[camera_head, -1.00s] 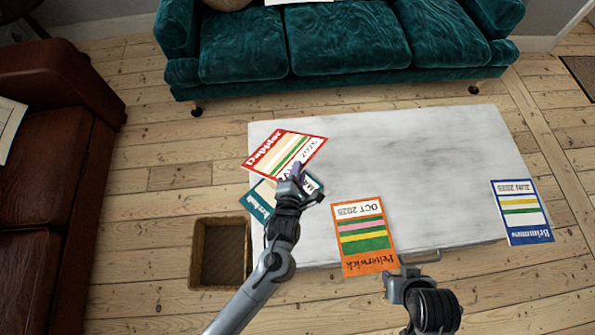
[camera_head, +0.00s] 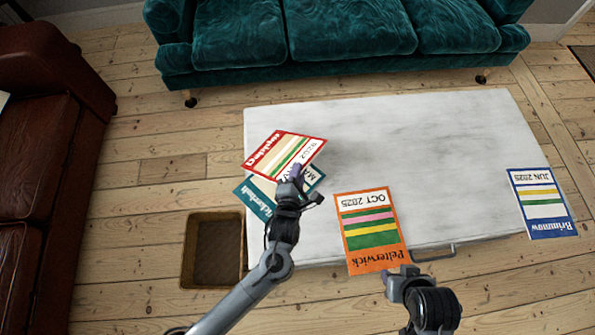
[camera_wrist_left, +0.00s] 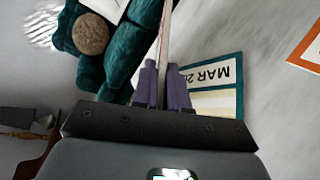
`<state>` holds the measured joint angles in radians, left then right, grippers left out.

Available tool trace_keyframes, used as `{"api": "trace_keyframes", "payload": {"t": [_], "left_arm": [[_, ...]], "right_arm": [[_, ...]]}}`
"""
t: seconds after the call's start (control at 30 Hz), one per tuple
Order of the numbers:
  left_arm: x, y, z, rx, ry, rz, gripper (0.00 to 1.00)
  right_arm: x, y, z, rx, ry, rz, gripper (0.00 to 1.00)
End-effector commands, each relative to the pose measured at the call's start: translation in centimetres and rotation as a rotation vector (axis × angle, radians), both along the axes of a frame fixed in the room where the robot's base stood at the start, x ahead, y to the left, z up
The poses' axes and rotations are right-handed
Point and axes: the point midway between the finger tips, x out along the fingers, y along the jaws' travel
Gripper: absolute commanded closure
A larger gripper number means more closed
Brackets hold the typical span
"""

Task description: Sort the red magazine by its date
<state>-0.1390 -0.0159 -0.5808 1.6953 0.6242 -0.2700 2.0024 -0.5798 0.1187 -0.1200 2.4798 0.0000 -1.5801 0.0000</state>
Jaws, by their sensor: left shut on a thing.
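The red magazine (camera_head: 283,153) is held up and tilted over the left end of the pale table; its cover shows, and its printed date is too small to read surely. My left gripper (camera_head: 296,174) is shut on its near edge. In the left wrist view the red magazine (camera_wrist_left: 163,38) stands nearly edge-on between the purple fingers (camera_wrist_left: 163,85). A teal magazine (camera_head: 258,197) lies beneath, partly hidden by it; its date begins "MAR 20" in the left wrist view (camera_wrist_left: 212,76). My right gripper (camera_head: 408,272) is low at the table's front edge, jaws unclear.
An orange magazine (camera_head: 369,232) dated OCT 2025 lies at the table's front edge. A blue magazine (camera_head: 541,203) dated JUN 2025 lies at the right end. The table's (camera_head: 410,140) middle and back are clear. A brown basket (camera_head: 189,250) stands on the floor at left.

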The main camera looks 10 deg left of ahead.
Motion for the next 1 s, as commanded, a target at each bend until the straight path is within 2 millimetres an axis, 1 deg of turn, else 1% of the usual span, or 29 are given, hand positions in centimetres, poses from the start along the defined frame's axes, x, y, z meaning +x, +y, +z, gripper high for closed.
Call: {"api": "trace_keyframes", "payload": {"t": [0.03,0.3,0.5,0.7,1.0], "left_arm": [[-0.2,-0.6,-0.9,0.017,-0.011,-0.002,1.00],[-0.9,-2.0,-3.7,0.129,-0.066,0.000,1.00],[-1.3,-2.7,-5.4,0.201,-0.102,0.000,1.00],[-1.5,-3.2,-6.5,0.249,-0.127,-0.001,1.00],[-1.6,-3.4,-6.9,0.276,-0.140,0.000,1.00]], "right_arm": [[0.0,0.0,-0.9,0.000,0.000,0.000,0.57],[0.0,0.0,-3.6,0.001,0.000,-0.001,0.57],[0.0,0.0,-5.4,0.001,0.000,-0.001,0.57],[0.0,0.0,-6.6,0.000,0.000,0.000,0.57],[0.0,-0.1,-7.1,-0.004,0.000,0.003,0.57]]}}
